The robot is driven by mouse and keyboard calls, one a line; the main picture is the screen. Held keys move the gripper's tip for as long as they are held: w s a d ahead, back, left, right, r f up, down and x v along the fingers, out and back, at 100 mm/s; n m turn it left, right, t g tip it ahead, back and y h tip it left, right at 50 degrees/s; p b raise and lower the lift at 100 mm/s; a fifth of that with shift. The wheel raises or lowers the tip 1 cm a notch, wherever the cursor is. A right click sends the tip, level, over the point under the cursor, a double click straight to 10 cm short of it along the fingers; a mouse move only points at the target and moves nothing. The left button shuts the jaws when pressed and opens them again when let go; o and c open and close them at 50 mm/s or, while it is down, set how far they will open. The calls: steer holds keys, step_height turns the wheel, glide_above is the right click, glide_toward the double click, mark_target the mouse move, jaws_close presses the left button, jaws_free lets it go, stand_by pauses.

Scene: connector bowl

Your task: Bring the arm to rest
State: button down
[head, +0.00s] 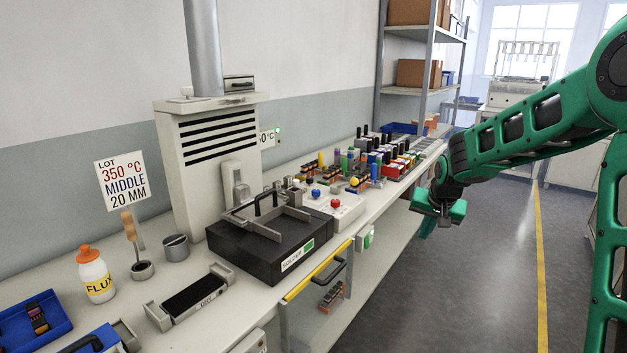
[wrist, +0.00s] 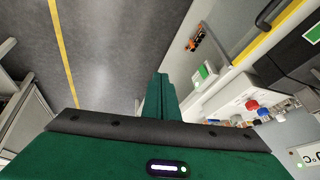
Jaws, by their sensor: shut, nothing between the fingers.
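My green arm reaches in from the right in the head view, over the aisle beside the workbench. My gripper (head: 436,212) hangs at the end of the arm, just off the bench's front edge and apart from it. In the wrist view my gripper's fingers (wrist: 159,95) are together with nothing between them. The floor shows beyond them. The workbench (head: 225,291) runs along the wall on the left.
A black solder unit (head: 262,256) and a white box with coloured buttons (head: 336,206) stand on the bench. Several connectors and a flux bottle (head: 96,274) are there too. A yellow-edged handle (head: 318,270) juts at the front. The aisle floor (head: 480,270) is clear.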

steer(key=s+d+r+g+h, duration=0.1)
steer(key=s+d+r, duration=0.15)
steer(key=s, duration=0.45)
steer(key=s+d+r+g, duration=0.1)
steer(key=s+d, duration=0.2)
steer(key=s, duration=0.4)
steer(key=s+f+m+g+y, duration=0.1)
steer(key=s+g, duration=0.2)
steer(key=s, duration=2.8)
steer(key=shift+s+d+y, duration=0.2)
steer(key=shift+d+y, duration=0.2)
steer(key=shift+f, duration=0.1)
steer(key=shift+w+f+g, duration=0.25)
steer(key=shift+w+g, duration=0.05)
steer(key=shift+w, duration=0.3)
